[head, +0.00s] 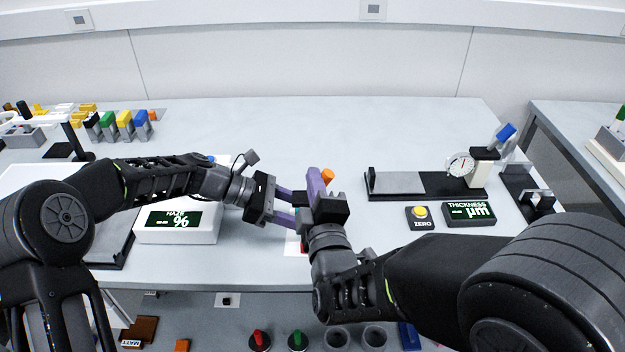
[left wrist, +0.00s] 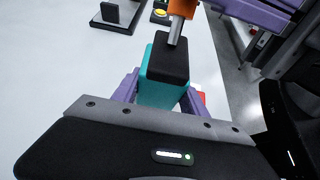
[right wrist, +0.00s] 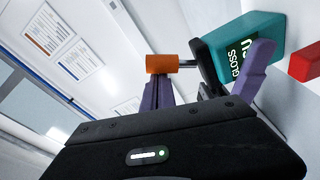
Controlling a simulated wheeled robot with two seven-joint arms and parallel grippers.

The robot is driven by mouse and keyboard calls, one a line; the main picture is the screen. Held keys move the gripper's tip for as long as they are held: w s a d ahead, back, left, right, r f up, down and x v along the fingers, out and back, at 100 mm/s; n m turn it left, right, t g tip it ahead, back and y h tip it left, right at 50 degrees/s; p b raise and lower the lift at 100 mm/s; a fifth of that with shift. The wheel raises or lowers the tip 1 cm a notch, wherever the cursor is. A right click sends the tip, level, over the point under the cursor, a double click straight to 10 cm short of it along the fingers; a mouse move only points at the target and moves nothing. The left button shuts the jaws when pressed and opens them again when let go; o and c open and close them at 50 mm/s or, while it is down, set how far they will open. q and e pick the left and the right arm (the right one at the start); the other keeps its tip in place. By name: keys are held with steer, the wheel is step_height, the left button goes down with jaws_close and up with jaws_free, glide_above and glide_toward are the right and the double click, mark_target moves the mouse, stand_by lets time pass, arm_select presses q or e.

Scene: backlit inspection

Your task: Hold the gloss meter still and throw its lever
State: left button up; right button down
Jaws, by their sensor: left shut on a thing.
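The gloss meter (left wrist: 157,92) is a teal box with a black top. It stands upright between the purple fingers of my left gripper (left wrist: 161,97), which is shut on its sides. Its lever ends in an orange knob (left wrist: 182,8), which also shows in the head view (head: 327,175). In the head view the meter's body is mostly hidden behind the grippers. My right gripper (right wrist: 208,68) has its fingers spread wide. The orange knob (right wrist: 160,64) lies just beyond the tip of one finger; I cannot tell whether they touch. The meter's GLOSS display (right wrist: 238,62) faces the other finger.
A HAZE display box (head: 178,224) stands left of the grippers. A dial gauge (head: 460,164) on a black base, a yellow ZERO button (head: 420,212) and a thickness display (head: 469,213) stand to the right. The back middle of the table (head: 350,125) is clear.

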arm_select(q)
steer(key=shift+a, duration=0.1)
arm_select(e)
steer(key=shift+d+r, duration=0.1)
steer(key=shift+d, duration=0.05)
step_height(320, 180, up, 10)
stand_by(0.6)
stand_by(1.0)
arm_select(q)
steer(key=o, duration=1.1)
steer(key=shift+c, duration=0.2)
steer(key=v, duration=1.2)
